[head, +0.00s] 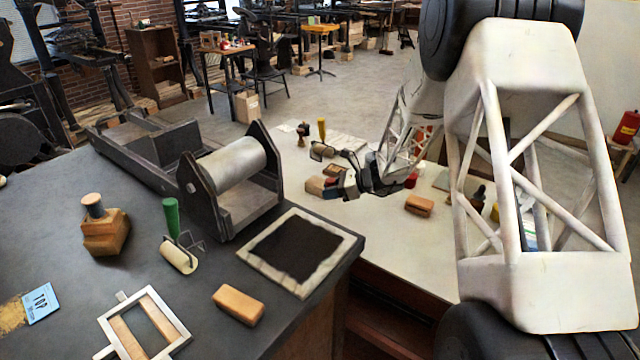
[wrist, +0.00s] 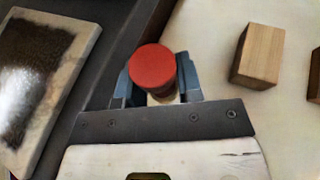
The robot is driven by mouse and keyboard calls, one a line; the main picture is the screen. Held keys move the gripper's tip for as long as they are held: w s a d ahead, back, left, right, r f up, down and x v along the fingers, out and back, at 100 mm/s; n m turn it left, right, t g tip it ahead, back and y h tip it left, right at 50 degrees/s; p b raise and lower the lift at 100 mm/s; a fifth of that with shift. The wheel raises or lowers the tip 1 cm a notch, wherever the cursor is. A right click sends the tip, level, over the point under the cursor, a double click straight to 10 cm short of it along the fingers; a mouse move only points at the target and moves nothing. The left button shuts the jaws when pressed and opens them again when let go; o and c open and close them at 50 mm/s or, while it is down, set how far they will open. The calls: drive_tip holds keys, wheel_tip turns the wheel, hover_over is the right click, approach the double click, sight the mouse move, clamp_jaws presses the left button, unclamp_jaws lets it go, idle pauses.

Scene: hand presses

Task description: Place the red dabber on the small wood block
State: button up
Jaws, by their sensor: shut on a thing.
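The red dabber (wrist: 152,66) stands between my gripper's two fingers in the wrist view, its round red top facing the camera and a pale part showing below. My gripper (wrist: 160,88) is shut on it. In the head view a wood block (head: 315,186) shows just left of my fingers.
A framed dark ink slab (head: 298,250) lies on the dark table's corner, and also at left in the wrist view (wrist: 38,75). A roller press (head: 230,180) stands behind it. Another brown block (head: 419,206) lies right of my gripper. Bottles and tools stand around the pale table.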

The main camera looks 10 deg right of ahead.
drive_tip(key=shift+w+a, duration=0.15)
drive_tip(key=shift+a, duration=0.05)
drive_tip(key=shift+w, duration=0.15)
hover_over(320, 182)
drive_tip(key=shift+f, duration=0.7)
idle(0.3)
drive_tip(key=shift+f, duration=1.75)
drive_tip(key=shift+f, duration=0.15)
